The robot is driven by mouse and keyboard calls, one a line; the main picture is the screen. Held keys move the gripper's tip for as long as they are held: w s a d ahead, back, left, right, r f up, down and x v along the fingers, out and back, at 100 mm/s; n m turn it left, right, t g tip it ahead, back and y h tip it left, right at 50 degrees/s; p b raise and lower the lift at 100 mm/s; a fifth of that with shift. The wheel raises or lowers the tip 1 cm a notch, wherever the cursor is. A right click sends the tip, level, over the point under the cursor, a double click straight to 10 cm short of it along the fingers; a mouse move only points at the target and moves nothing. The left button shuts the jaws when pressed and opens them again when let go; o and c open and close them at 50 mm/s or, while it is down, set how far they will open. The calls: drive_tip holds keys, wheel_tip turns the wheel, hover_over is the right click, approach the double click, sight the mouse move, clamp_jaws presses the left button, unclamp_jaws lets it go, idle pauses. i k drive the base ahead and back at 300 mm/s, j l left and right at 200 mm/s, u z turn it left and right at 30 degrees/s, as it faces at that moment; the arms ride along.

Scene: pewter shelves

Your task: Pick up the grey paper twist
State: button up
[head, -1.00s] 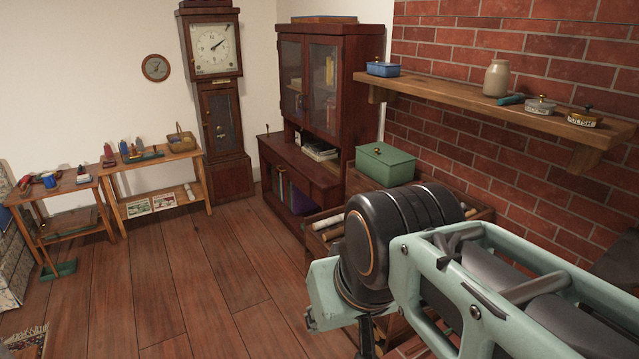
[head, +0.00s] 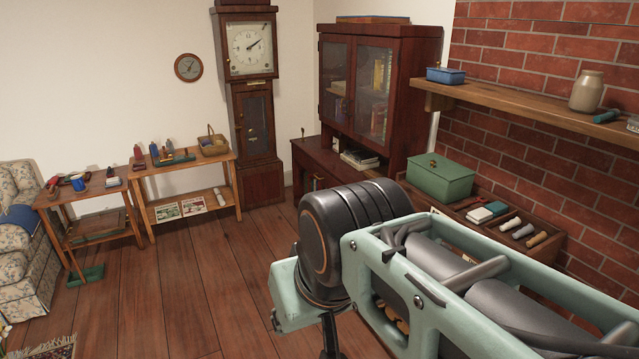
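I cannot pick out the grey paper twist for certain. Several small rolled pieces lie in the top of a wooden cabinet against the brick wall at the right: a pale one (head: 510,224), a grey one (head: 523,231) and a tan one (head: 537,239). They are too small to tell whether any is a paper twist. My arm crosses the lower right of the view, in front of this cabinet, and hides much of it. My gripper's fingers do not show.
A green box (head: 440,178) and small books (head: 487,212) share the cabinet top. A wooden shelf (head: 510,104) holds a blue tin (head: 445,75) and a jar (head: 587,91). Small tables (head: 185,165), a clock (head: 249,100) and an armchair (head: 30,265) stand left. The floor (head: 180,290) is open.

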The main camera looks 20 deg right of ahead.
sight(529, 229)
drive_tip(key=i+j+z, duration=0.1)
drive_tip(key=i, duration=0.45)
drive_tip(key=i+j+z, duration=0.1)
drive_tip(key=i, duration=0.5)
drive_tip(key=i+z, duration=0.2)
drive_tip(key=z, duration=0.15)
drive_tip(key=i+z, duration=0.2)
drive_tip(key=z, duration=0.2)
drive_tip(key=i+j+z, duration=0.1)
drive_tip(key=i+z, duration=0.35)
drive_tip(key=z, duration=0.3)
drive_tip(key=i+z, duration=0.1)
drive_tip(key=z, duration=0.7)
drive_tip(key=i+j, duration=0.05)
